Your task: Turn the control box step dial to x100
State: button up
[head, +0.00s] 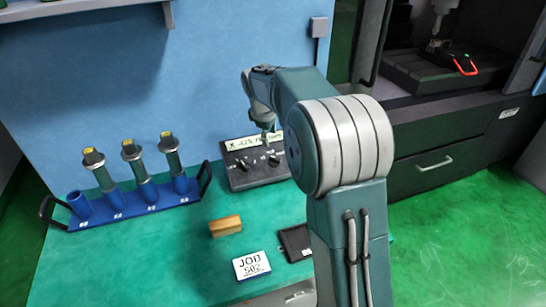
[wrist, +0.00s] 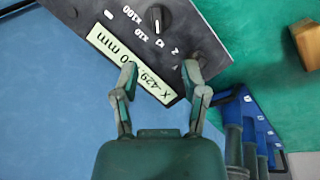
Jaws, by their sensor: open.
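The control box (head: 238,180) is a dark panel at the back of the green bench, against the blue wall. Its pale display (wrist: 128,62) shows an X reading in mm, upside down in the wrist view. A round black dial (wrist: 158,17) at that view's top edge has x1, x10 and x100 marks beside it. Its white line seems to point toward x1. My gripper (wrist: 160,70) is open and empty, its fingers apart over the display side of the box. The dial lies beyond the fingertips. In the head view my arm covers the box's right end.
A blue rack (head: 135,205) with several tool holders stands left of the box. A wooden block (head: 226,226), a JOB card (head: 251,265) and a dark flat item (head: 296,242) lie in front. The machine (head: 440,160) stands right. Bench around the block is clear.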

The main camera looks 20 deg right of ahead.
aim_at(273, 157)
jog(key=x, duration=1.1)
jog(key=shift+w+d+f, duration=0.1)
jog(key=shift+w+f, duration=0.1)
jog(key=shift+f, duration=0.05)
grip_shut()
